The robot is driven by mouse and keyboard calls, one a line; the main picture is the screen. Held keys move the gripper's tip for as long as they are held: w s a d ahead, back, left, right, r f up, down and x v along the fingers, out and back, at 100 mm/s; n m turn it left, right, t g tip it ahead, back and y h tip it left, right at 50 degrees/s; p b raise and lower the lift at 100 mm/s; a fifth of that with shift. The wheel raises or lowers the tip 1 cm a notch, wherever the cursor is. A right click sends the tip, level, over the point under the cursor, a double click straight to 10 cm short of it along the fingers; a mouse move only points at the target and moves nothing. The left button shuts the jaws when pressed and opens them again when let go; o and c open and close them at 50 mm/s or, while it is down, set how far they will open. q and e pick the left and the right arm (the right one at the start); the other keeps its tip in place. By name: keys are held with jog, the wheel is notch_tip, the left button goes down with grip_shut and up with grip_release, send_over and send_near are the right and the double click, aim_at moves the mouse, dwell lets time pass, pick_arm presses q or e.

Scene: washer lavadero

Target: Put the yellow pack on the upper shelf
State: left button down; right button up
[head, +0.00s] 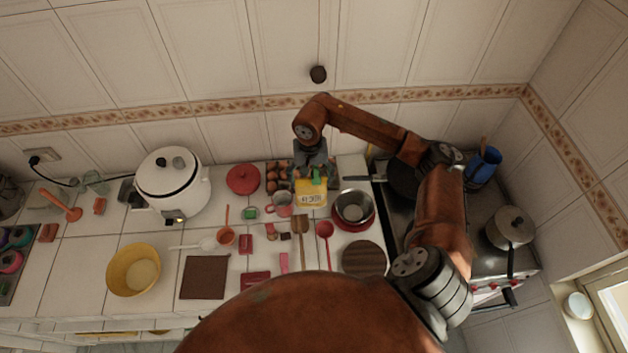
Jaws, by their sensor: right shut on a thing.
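The yellow pack (311,193) has a pale label and is near the middle of the head view, in front of a tray of eggs. My right gripper (314,176) is above it, pointing down, and shut on its top edge. A small green patch shows between the fingers. I cannot tell whether the pack is clear of the counter. My left gripper is not in view. No upper shelf shows in this view.
A white rice cooker (172,185) and a yellow bowl (133,270) stand at left. A metal bowl (354,207) is just right of the pack, a pink mug (281,203) just left. Utensils crowd the counter's front. A stove with pots (510,228) is at right.

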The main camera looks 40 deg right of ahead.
aim_at(309, 197)
jog(key=f, duration=0.1)
jog(key=w+d+f, duration=0.1)
jog(key=d+f+p, duration=0.1)
jog(key=shift+w, duration=0.35)
jog(key=f, duration=0.1)
jog(key=f+p, duration=0.2)
jog(key=f, duration=0.1)
jog(key=shift+w+d, duration=0.25)
jog(key=shift+w, duration=0.05)
jog(key=shift+f, duration=0.15)
jog(key=o, duration=2.1)
jog(key=shift+s, duration=0.1)
